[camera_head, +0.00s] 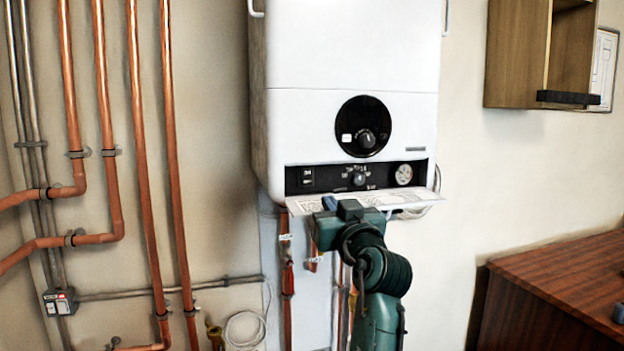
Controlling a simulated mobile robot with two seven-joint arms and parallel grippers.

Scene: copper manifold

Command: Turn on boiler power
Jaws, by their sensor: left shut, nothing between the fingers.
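The white boiler (345,62) hangs on the wall in the head view. It has a round black dial (363,126). Below is a black control strip (335,178) with a small switch (308,175) at left, a knob (360,178) in the middle and a round gauge (403,174) at right. A printed flap (400,198) juts out under the strip. A small grey switch box with red marks (60,302) is on the wall at lower left. My left gripper (331,204) is shut and empty, in front of the flap, below the switch. Its fingertips are mostly hidden. My right gripper is out of view.
Copper pipes (140,150) run up the wall at left. A wooden cabinet (515,52) hangs at upper right. A brown wooden desk (560,290) stands at lower right.

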